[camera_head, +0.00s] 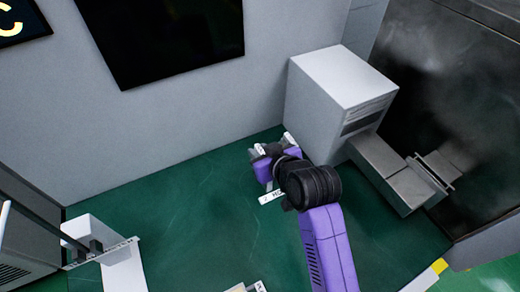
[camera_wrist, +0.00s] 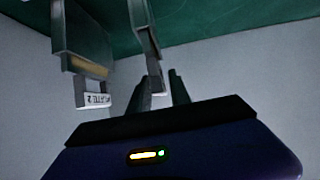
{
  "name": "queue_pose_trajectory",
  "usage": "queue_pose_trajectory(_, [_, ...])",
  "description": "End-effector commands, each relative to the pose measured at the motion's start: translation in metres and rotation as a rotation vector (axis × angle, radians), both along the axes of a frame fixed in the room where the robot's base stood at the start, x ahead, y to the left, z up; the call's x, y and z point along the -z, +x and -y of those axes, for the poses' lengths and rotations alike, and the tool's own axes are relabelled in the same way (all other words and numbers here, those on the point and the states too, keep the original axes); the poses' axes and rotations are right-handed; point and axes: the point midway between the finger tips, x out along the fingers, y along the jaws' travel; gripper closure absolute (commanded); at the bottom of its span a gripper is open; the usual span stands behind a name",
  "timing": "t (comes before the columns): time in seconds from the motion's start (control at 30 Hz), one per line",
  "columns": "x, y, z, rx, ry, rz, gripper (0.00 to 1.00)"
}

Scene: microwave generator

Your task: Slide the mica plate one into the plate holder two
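In the wrist view my gripper (camera_wrist: 163,90) shows two dark fingers standing apart, with grey wall visible between them. A narrow grey upright piece (camera_wrist: 149,55) stands at the left finger; I cannot tell whether they touch. Left of it is a dark green-grey upright piece (camera_wrist: 82,30) with a tan strip. A white label (camera_wrist: 95,100) at its end seems to read "PLATE 2". In the head view my gripper (camera_head: 268,158) is low over the green table, left of the white box, and its fingers are too small to read. I cannot make out mica plate one for certain.
A white box (camera_head: 340,80) with a grey metal waveguide (camera_head: 395,175) stands right of my gripper. A partly hidden white label (camera_head: 269,198) lies by my wrist. A white stand (camera_head: 98,240) is at the left. The green table (camera_head: 190,220) between is clear.

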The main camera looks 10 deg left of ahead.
Motion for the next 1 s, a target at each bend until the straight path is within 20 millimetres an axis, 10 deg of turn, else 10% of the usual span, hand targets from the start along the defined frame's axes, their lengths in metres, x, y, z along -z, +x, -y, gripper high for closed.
queue_pose_trajectory(1.0, [-0.043,-0.051,0.035,0.0,0.002,0.002,0.62])
